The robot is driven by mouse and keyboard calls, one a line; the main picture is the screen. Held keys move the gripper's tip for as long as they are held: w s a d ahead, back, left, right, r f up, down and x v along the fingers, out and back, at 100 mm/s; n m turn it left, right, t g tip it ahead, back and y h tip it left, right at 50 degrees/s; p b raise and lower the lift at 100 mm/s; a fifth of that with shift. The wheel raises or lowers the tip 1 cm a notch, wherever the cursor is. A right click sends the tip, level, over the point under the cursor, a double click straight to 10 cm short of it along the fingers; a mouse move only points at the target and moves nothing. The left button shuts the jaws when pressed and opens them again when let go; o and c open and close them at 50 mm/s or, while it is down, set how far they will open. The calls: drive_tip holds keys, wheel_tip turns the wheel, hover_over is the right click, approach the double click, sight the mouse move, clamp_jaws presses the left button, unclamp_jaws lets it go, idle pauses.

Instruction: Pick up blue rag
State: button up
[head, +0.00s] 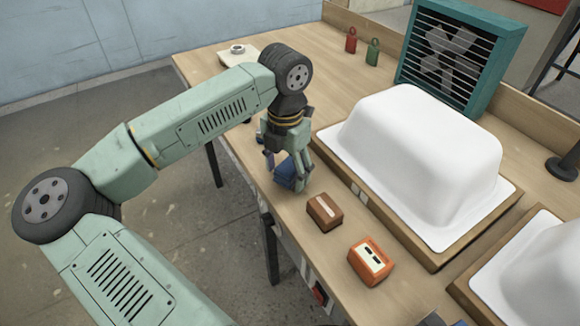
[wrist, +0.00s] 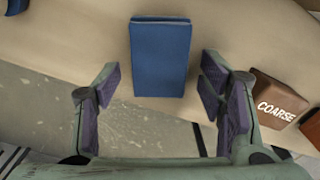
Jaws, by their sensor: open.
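The blue rag (wrist: 160,62) is a folded, block-like blue piece on the wooden table, near its edge. In the wrist view it lies ahead of my gripper (wrist: 158,92), with its near end reaching between the open fingers. In the head view the blue rag (head: 287,172) is partly hidden by my gripper (head: 286,170), which points down over it. The fingers stand apart on either side, and none is seen pressing on the rag.
A brown block marked COARSE (wrist: 278,103) sits to the right of the fingers; an orange block (head: 370,260) is nearby. Another blue item (wrist: 17,5) is at the wrist view's top left. A white tub shell (head: 420,150) on a wooden base stands right of my gripper.

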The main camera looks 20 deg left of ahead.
sight(285, 170)
drive_tip(key=c, duration=1.3)
wheel_tip(285, 170, up, 10)
drive_tip(key=shift+r+b, duration=0.1)
drive_tip(key=shift+b, duration=1)
drive_tip(key=o, duration=0.6)
drive_tip(key=c, duration=0.4)
drive_tip(key=shift+s, duration=0.1)
